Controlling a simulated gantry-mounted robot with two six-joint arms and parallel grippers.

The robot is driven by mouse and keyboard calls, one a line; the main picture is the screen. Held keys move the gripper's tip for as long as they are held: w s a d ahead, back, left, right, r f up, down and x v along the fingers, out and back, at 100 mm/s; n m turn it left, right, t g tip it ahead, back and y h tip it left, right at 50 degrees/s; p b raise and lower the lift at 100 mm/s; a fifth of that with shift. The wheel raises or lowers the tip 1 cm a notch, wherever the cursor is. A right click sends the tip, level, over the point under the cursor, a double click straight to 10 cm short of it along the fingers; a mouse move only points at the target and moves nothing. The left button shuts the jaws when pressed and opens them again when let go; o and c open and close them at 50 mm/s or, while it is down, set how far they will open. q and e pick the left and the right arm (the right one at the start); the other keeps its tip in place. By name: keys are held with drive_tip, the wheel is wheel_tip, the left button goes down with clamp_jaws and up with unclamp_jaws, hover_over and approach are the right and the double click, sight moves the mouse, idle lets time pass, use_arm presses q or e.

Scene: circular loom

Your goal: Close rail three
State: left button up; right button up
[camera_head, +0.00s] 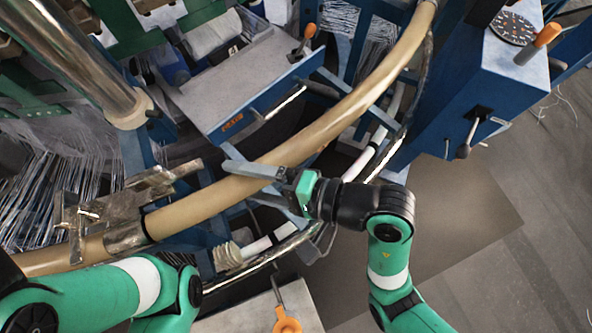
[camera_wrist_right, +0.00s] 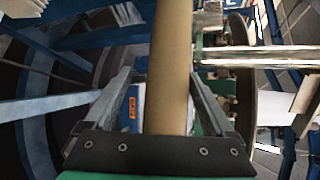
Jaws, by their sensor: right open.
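A tan curved rail (camera_head: 345,112) sweeps from the top right to the lower left in the head view. I cannot tell from markings whether it is rail three. A worn metal bracket (camera_head: 95,212) with a sleeve sits at its lower left part, beside a thin dark band around the rail. My right gripper (camera_head: 240,182) is open at the middle of the rail, its fingers on either side. In the right wrist view the rail (camera_wrist_right: 169,70) runs between the open fingers (camera_wrist_right: 163,80), with a gap visible on the left. My left gripper is out of view.
A grey-topped blue box (camera_head: 235,85) with an orange-knobbed lever (camera_head: 304,42) stands behind the rail. A blue cabinet (camera_head: 470,85) with a dial stands at the right. A chrome bar (camera_head: 265,258) curves in front. The floor (camera_head: 500,230) at the right is clear.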

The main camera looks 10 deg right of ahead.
drive_tip(key=p+v, duration=0.3)
drive_tip(key=v, duration=0.8)
drive_tip(key=shift+d+p, duration=0.25)
drive_tip(key=shift+p, duration=0.1)
drive_tip(key=shift+s, duration=0.1)
